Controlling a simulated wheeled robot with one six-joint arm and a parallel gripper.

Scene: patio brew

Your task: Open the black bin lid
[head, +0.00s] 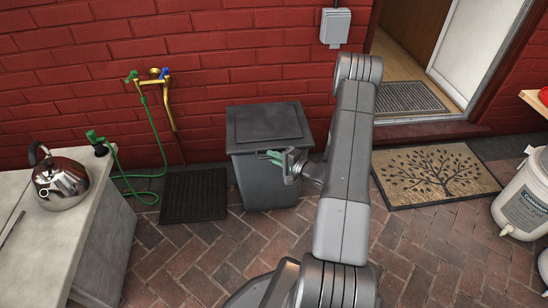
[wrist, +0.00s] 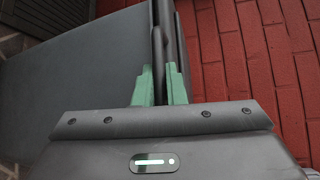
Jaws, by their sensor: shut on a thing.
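The black bin (head: 264,180) stands against the red brick wall in the head view. Its dark lid (head: 268,122) lies flat on top and looks closed. My gripper (head: 273,157) is at the bin's front, just below the lid's front edge. In the wrist view my gripper's green fingers (wrist: 160,84) are closed together on the lid's edge or handle (wrist: 165,30), a dark strip. The bin's grey face (wrist: 85,85) fills the left of the wrist view. The exact grip point is partly hidden by the fingers.
A grey counter (head: 98,215) with a kettle (head: 60,182) is at the left. A green hose (head: 160,150) hangs from a brass tap by a black floor grate (head: 194,196). A tree-pattern doormat (head: 436,174) and a white bucket (head: 524,195) are at the right. Brick paving in front is clear.

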